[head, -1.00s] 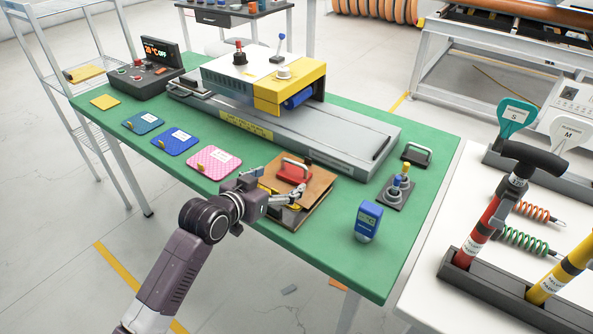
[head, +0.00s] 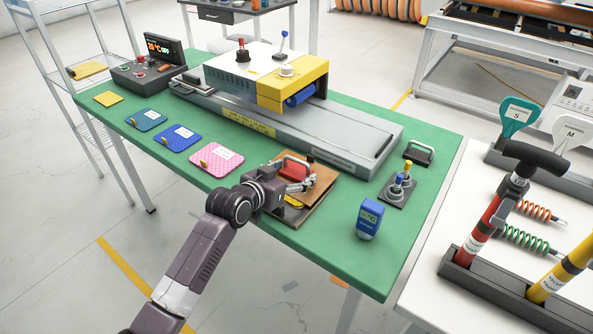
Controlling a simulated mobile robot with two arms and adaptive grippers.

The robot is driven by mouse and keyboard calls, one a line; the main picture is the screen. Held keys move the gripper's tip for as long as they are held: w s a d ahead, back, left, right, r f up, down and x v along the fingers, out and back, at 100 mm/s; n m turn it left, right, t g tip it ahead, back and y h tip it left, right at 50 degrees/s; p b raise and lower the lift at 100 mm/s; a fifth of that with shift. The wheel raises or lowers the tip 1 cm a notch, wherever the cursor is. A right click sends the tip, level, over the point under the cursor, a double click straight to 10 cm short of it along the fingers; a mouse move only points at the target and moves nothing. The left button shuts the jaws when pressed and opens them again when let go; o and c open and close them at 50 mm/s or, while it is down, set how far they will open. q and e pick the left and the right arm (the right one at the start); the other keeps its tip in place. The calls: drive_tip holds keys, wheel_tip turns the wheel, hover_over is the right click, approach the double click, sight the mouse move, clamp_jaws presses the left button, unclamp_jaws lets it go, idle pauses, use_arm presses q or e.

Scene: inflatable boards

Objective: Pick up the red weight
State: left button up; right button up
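The red weight (head: 292,169) has a pale handle on top and rests on a brown board (head: 322,187) near the front edge of the green table. My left gripper (head: 304,186) is just in front of the weight and hides its lower front part. I cannot tell whether the fingers touch the weight or how far apart they are. My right gripper is not in view.
A grey and yellow machine (head: 290,90) stands behind the weight. Blue and pink pads (head: 216,158) lie to the left. A blue meter (head: 369,218) and a small stand with knobs (head: 398,191) are to the right. Green table surface is bare between them.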

use_arm(q)
drive_tip(key=c, duration=1.2)
drive_tip(key=shift+w+r, duration=0.1)
drive_tip(key=shift+r, duration=0.05)
drive_tip(key=shift+c, duration=0.3)
